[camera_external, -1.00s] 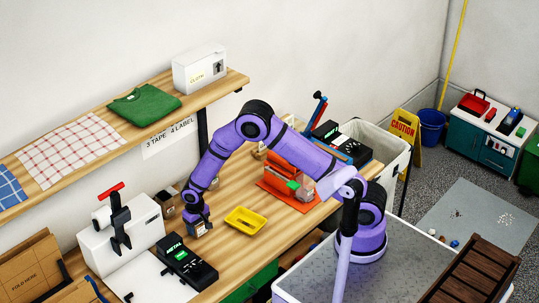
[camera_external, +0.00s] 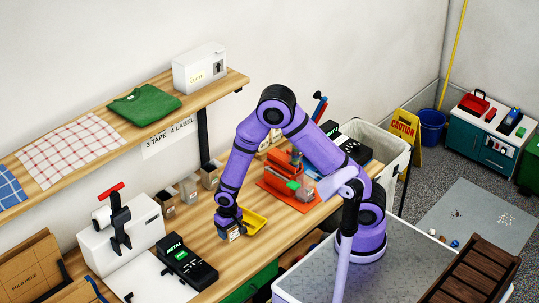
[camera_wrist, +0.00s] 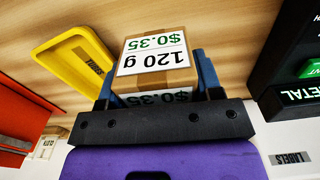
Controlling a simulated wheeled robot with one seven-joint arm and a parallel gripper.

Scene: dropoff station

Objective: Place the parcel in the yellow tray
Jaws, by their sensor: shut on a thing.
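The parcel (camera_wrist: 155,52) is a small brown box with a white label reading 120 g and $0.35 in the wrist view. My gripper (camera_wrist: 155,85) is shut on it, with a blue finger on each side. In the external view my gripper (camera_external: 229,225) holds the parcel (camera_external: 234,234) at the near left of the yellow tray (camera_external: 254,219). The tray's near-left part is hidden behind my gripper and arm. In the wrist view the yellow tray (camera_wrist: 70,48) lies left of the parcel, apart from it, with a label inside. No parcel shows in its visible part.
A black device reading METAL (camera_external: 188,265) lies to the left. Small boxes (camera_external: 188,188) stand along the back of the wooden table (camera_external: 265,255). An orange-red stand (camera_external: 283,177) is behind the tray to the right. Bare tabletop lies in front of the tray.

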